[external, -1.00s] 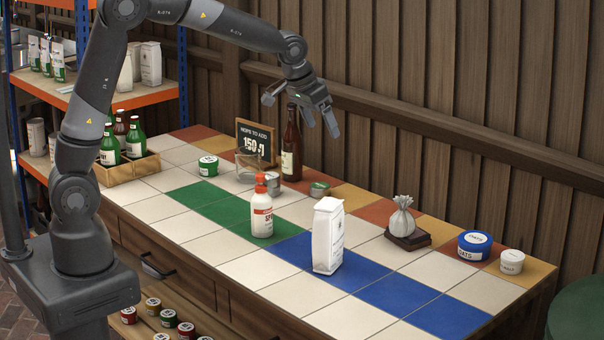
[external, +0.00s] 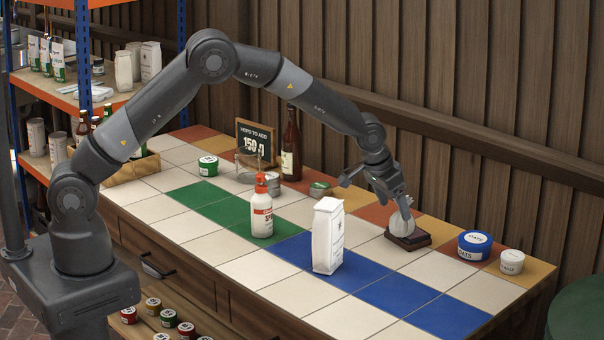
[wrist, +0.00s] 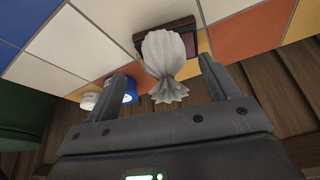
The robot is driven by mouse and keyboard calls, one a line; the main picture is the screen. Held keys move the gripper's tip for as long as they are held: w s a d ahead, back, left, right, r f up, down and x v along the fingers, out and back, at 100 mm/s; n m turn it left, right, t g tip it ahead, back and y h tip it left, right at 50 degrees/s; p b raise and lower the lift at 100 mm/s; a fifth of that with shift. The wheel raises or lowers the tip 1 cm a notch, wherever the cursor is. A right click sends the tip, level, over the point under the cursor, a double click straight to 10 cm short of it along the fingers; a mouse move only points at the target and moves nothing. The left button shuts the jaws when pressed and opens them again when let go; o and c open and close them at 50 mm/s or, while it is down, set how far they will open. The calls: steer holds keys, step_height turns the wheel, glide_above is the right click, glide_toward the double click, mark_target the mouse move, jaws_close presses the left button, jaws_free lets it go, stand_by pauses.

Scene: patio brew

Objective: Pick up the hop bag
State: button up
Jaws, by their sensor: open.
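The hop bag (wrist: 164,57) is a small pale cloth bag with a tied, ruffled neck. It sits on a dark wooden block (external: 420,241) at the back right of the counter; in the external view the bag (external: 400,226) is partly hidden by my gripper (external: 388,198). My gripper is open and comes down over the bag. In the wrist view its two fingers stand on either side of the bag's neck, with gaps on both sides. The bag's body lies beyond the fingertips.
A blue-and-white tub (external: 474,246) and a small white tub (external: 512,262) stand right of the block. A white paper bag (external: 328,238) and a red-capped bottle (external: 261,212) stand to the left. A brown bottle (external: 291,148) is farther back.

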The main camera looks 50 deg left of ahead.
mark_target(398, 211)
steer(key=shift+w+x, duration=0.15)
steer(key=shift+x, duration=1.4)
steer(key=shift+w+x, duration=0.15)
steer(key=shift+x, duration=1.35)
steer(key=shift+a+r, duration=0.1)
steer(key=shift+a, duration=0.05)
steer(key=shift+c, duration=0.6)
steer(key=c, duration=1)
steer(key=shift+r, duration=0.5)
steer(key=r, duration=0.3)
steer(key=shift+s+d+r, duration=0.3)
steer(key=shift+s+r, duration=0.05)
steer(key=s+d+r, duration=0.5)
steer(key=s+r, duration=0.1)
steer(key=s, duration=0.2)
steer(key=w+a+f, duration=0.1)
steer(key=w+f, duration=0.1)
steer(key=w, duration=0.1)
steer(key=w+a+f, duration=0.2)
steer(key=w, duration=0.2)
steer(key=w+a+f, duration=0.2)
steer(key=w, duration=0.2)
steer(key=shift+w+a+f, duration=0.15)
steer(key=shift+w+a, duration=0.05)
steer(key=shift+a, duration=0.05)
steer(key=shift+f, duration=2.05)
